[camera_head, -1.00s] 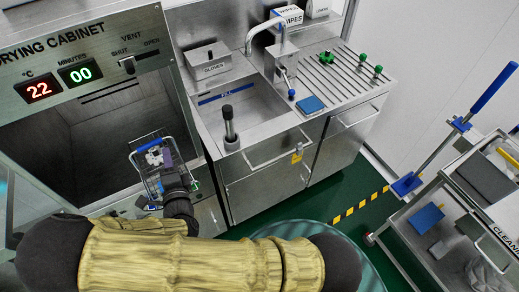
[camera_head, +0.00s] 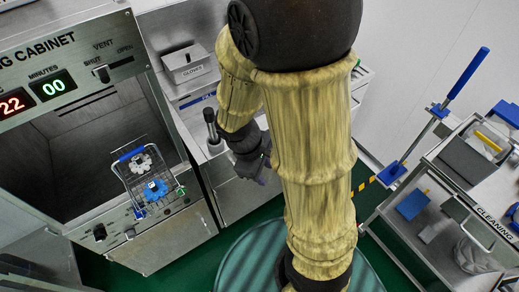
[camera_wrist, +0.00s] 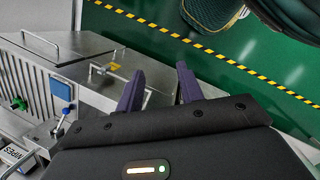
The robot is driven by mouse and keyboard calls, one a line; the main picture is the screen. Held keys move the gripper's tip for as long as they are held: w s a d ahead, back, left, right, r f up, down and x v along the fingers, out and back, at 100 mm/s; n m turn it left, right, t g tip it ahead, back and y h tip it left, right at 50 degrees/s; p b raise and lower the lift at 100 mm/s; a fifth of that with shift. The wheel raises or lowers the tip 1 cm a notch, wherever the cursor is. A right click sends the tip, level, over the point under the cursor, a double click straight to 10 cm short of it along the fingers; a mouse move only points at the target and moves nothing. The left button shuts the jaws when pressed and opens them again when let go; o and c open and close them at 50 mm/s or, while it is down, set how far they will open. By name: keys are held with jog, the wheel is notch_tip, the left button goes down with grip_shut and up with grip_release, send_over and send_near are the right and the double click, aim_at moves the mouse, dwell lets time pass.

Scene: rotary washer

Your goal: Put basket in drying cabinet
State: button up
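The wire basket with a blue handle (camera_head: 131,154) stands at the open front of the drying cabinet (camera_head: 60,165) in the head view. A white toothed part (camera_head: 140,163) and a blue round part (camera_head: 155,190) lie in it. The basket's near end reaches the cabinet's front edge; I cannot tell how much of it overhangs. My gripper (camera_head: 263,178) is to the right of the basket, apart from it, in front of the sink unit. In the wrist view its two purple fingers (camera_wrist: 160,88) are spread with nothing between them. The basket is out of the wrist view.
A cleaning cart (camera_head: 400,235) with sponges stands at the right. Green floor lies between.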

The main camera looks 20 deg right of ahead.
jog(key=r+m+t+y, duration=0.1)
jog(key=m, duration=0.2)
jog(key=w+r+m+t+y, duration=0.1)
jog(key=r+m, duration=0.1)
jog(key=m, duration=0.1)
jog(key=w+r+m+t+y, duration=0.1)
jog(key=r+m, duration=0.1)
jog(key=m, duration=0.1)
jog(key=shift+w+t, duration=0.25)
jog(key=shift+t, duration=0.05)
grip_shut()
jog(key=a+f+n+g+p, duration=0.1)
jog(key=a+f+p, duration=0.1)
jog(key=a, duration=1.2)
jog(key=a+f+n+g+p, duration=0.1)
jog(key=a+f, duration=0.4)
jog(key=a, duration=1)
jog(key=shift+w+g+p, duration=0.3)
jog(key=shift+g+p, duration=0.1)
jog(key=shift+p, duration=0.05)
